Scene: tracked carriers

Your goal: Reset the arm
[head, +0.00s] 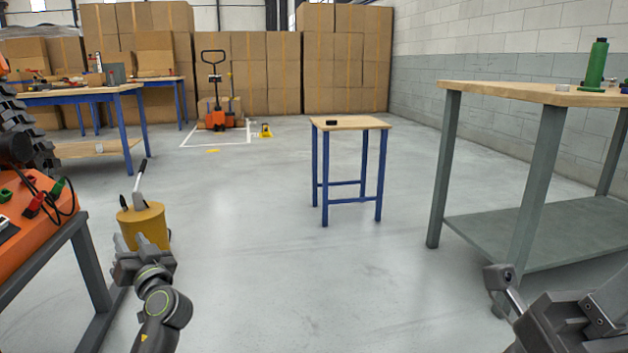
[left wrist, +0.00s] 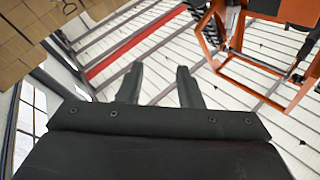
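My left gripper (head: 131,241) is at the lower left of the head view, in front of a yellow bucket-like container (head: 145,222). In the left wrist view its two dark fingers (left wrist: 158,80) stand apart with nothing between them, so it is open and empty. That view looks up toward a ribbed white roof with a red beam. My right arm (head: 570,325) shows only in part at the lower right corner. Whether its gripper is open or shut cannot be made out.
An orange machine (head: 30,225) on a dark frame stands close at the left. A small blue-legged table (head: 350,123) holds a small black object (head: 331,122). The floor between is clear.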

